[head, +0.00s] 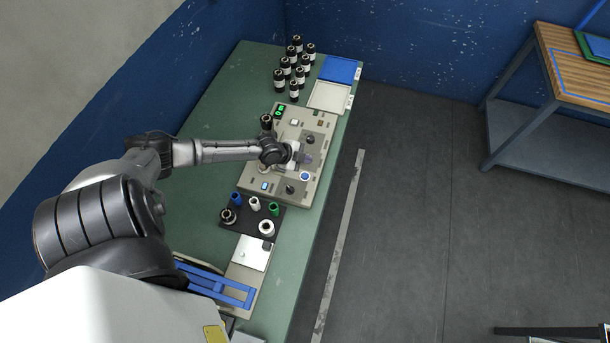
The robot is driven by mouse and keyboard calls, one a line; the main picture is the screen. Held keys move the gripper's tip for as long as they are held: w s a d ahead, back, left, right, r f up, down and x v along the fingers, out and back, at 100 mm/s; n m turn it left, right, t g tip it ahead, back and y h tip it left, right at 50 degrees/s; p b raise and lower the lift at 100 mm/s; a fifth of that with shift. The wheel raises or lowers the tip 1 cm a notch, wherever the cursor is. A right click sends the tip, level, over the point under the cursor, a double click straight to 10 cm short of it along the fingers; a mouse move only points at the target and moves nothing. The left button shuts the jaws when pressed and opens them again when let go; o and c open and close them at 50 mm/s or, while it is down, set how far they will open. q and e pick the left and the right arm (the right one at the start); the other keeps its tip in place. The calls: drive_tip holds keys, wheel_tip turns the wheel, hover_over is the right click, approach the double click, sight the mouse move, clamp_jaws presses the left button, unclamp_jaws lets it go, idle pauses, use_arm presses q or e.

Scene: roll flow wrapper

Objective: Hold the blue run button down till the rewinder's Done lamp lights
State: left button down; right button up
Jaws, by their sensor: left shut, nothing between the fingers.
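The rewinder (310,122) is a beige panel-like machine on the green bench. A small blue square (264,185) shows at its lower left. I cannot tell for sure which of these is the run button. My right gripper is out of view.
Several black bottles (294,67) stand at the bench's far end beside a blue tray (340,69) and a white tray (328,97). A dark mat (239,220) with rolls and coloured cores lies nearer. A wooden-topped table (575,60) stands right, across open floor.

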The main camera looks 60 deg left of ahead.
use_arm(q)
drive_tip(key=shift+f, duration=0.15)
drive_tip(key=b, duration=0.7)
hover_over(305, 177)
wheel_tip(305, 177, down, 8)
drive_tip(key=shift+r, duration=0.2)
drive_tip(key=shift+f+b, duration=0.4)
drive_tip(key=shift+b, duration=0.05)
idle(0.4)
idle(0.8)
drive_tip(key=shift+f, duration=0.2)
drive_tip(key=shift+f+b, duration=0.25)
drive_tip(key=shift+b, duration=0.3)
